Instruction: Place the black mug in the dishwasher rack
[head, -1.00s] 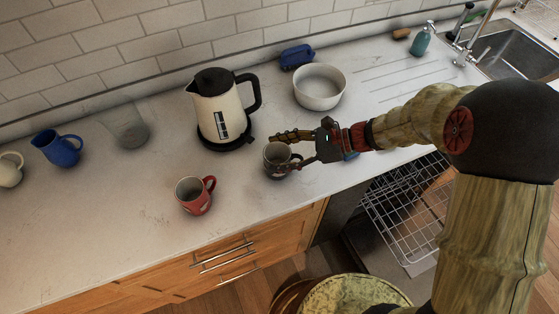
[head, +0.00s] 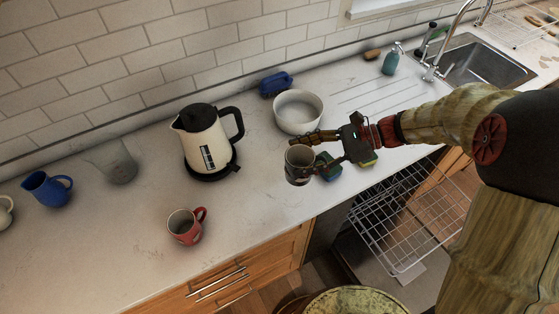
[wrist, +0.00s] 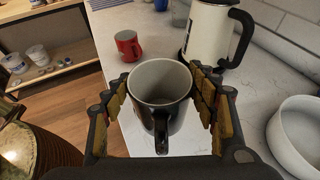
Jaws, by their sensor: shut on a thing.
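The black mug (head: 298,176) has a pale grey inside. My gripper (head: 318,156) is shut on it, and the mug appears raised above the counter near its front edge. In the wrist view the mug (wrist: 160,118) sits upright between the two fingers of my gripper (wrist: 163,100), its handle pointing toward the camera. The dishwasher rack (head: 405,225) is a wire rack pulled out below the counter, to the right of the mug and below my arm. The rack's visible part looks empty; my arm hides some of its right side.
A red mug (head: 185,228), a cream kettle (head: 206,145), a white bowl (head: 298,112) and a blue jug (head: 47,189) stand on the counter (head: 110,250).

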